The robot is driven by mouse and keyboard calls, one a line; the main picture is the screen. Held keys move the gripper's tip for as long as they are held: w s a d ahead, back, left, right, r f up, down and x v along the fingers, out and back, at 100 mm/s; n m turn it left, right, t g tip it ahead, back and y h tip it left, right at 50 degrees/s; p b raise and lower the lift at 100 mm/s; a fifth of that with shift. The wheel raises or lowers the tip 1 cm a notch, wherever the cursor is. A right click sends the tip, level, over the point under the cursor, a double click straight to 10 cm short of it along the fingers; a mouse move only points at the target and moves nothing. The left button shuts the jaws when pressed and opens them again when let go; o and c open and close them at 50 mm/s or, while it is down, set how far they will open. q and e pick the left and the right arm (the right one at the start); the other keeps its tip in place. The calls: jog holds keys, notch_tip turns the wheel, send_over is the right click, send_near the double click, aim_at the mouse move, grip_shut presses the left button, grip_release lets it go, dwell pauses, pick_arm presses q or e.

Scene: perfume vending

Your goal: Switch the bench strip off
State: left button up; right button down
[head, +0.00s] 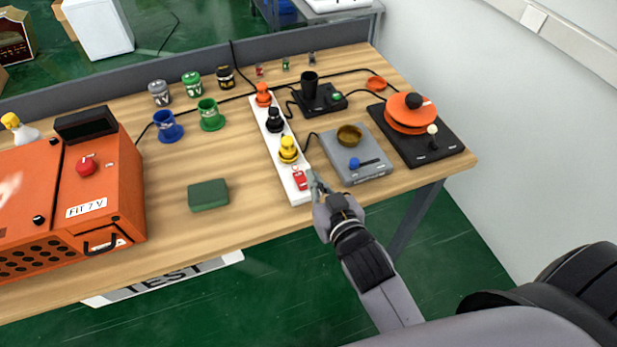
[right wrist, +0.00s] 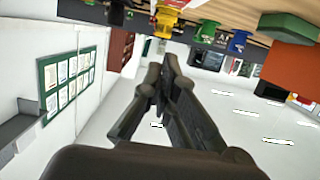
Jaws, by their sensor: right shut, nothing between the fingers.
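The bench strip (head: 272,150) is a white power strip lying on the wooden bench, with orange, black and yellow plugs standing in it. Its red switch (head: 301,180) is at the near end; I cannot tell its rocker position. My right gripper (head: 314,180) is shut and empty, its tips just right of the red switch. I cannot tell whether they touch it. In the right wrist view the closed fingers (right wrist: 160,78) point up toward the bench edge, and the yellow plug (right wrist: 167,18) shows near the top. My left gripper is not in view.
A grey box with a brass bowl (head: 372,163) stands close right of the strip. A black base with an orange disc (head: 409,112) is farther right. A green block (head: 208,195) and an orange machine (head: 110,190) are left. Bare wood lies between block and strip.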

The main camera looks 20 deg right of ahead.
aim_at(301, 180)
jog(key=x, duration=0.4)
jog(key=shift+r+p, duration=0.1)
jog(key=shift+p, duration=0.25)
jog(key=f, duration=0.2)
jog(key=shift+w+f, duration=0.3)
jog(key=shift+f, duration=0.05)
jog(key=shift+s+f, duration=0.1)
jog(key=shift+f, duration=0.75)
